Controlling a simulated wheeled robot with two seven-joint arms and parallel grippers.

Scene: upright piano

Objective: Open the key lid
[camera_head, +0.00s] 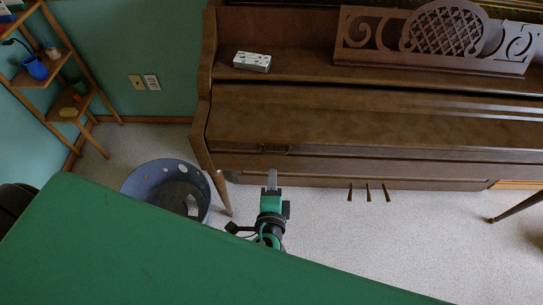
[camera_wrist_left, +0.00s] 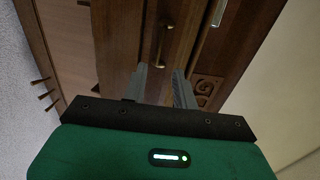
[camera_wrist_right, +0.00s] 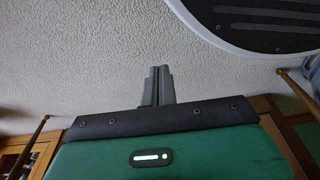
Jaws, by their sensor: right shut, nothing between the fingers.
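The brown wooden key lid (camera_head: 370,118) of the upright piano is down over the keys, and no keys show. A small brass handle (camera_head: 275,149) sits at its front edge; a brass handle (camera_wrist_left: 161,46) also shows in the left wrist view, just beyond the fingertips. My left gripper (camera_head: 271,175) is just below and in front of the handle, apart from it. In the left wrist view, its fingers (camera_wrist_left: 160,78) are spread with nothing between them. My right gripper (camera_wrist_right: 158,72) shows only in the right wrist view, its fingers together and empty.
A silver-grey box (camera_head: 252,61) lies on the piano ledge behind the lid. A carved music stand (camera_head: 430,60) is at the right. A blue-grey bin (camera_head: 140,183) stands on the floor by the piano leg. A wooden shelf (camera_head: 75,62) is at the far left.

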